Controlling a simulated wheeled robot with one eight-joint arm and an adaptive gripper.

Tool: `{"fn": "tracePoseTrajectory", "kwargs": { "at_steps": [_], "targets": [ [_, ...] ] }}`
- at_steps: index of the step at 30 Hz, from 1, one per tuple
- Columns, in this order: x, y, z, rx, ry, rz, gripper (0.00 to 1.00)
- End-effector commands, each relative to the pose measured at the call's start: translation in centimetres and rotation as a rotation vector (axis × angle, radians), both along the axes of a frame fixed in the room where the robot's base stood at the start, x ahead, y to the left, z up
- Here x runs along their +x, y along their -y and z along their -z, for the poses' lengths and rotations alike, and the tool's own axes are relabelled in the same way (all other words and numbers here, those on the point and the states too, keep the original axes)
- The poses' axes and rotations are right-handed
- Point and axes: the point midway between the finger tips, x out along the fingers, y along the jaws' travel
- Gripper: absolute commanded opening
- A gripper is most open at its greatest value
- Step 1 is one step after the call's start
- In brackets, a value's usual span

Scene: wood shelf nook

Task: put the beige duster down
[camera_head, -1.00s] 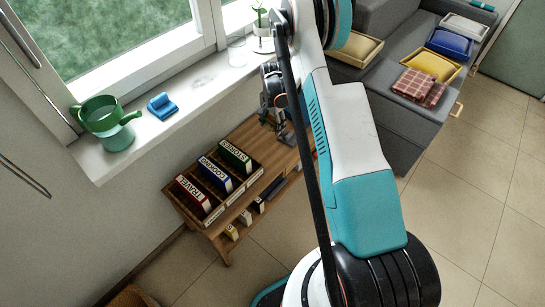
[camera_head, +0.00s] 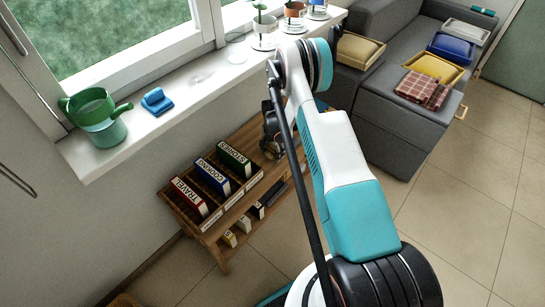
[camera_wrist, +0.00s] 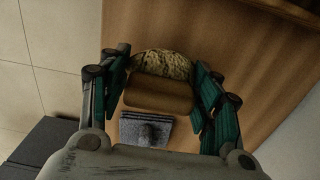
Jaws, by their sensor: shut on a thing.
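The beige duster (camera_wrist: 158,93) is between the teal-padded fingers of my gripper (camera_wrist: 162,88) in the wrist view. It shows a smooth tan block-like part with a speckled, rough part beyond it. My gripper is shut on it, over the wooden surface of the low shelf unit (camera_wrist: 220,40). I cannot tell whether the duster touches the wood. In the head view my gripper (camera_head: 271,143) is small and dark above the right part of the shelf unit (camera_head: 240,208), and the duster cannot be made out there.
A grey square piece with a knob (camera_wrist: 147,130) shows close to the duster. Books (camera_head: 212,176) stand in a rack on the shelf's left. The windowsill (camera_head: 150,127) holds a green watering can (camera_head: 98,122), a blue item (camera_head: 156,101) and potted plants. A grey sofa (camera_head: 385,115) stands right.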

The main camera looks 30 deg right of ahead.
Motion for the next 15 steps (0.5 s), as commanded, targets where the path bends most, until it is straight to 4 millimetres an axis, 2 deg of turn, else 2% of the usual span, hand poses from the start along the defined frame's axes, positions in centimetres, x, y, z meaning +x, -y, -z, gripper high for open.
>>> {"fn": "tracePoseTrajectory", "kwargs": {
  "at_steps": [1,5,15],
  "targets": [
    [0.0,0.0,1.2,0.0,0.0,0.0,0.32],
    [0.0,0.0,2.8,0.0,0.0,0.0,0.32],
    [0.0,0.0,2.9,0.0,0.0,0.0,0.32]
  ]
}}
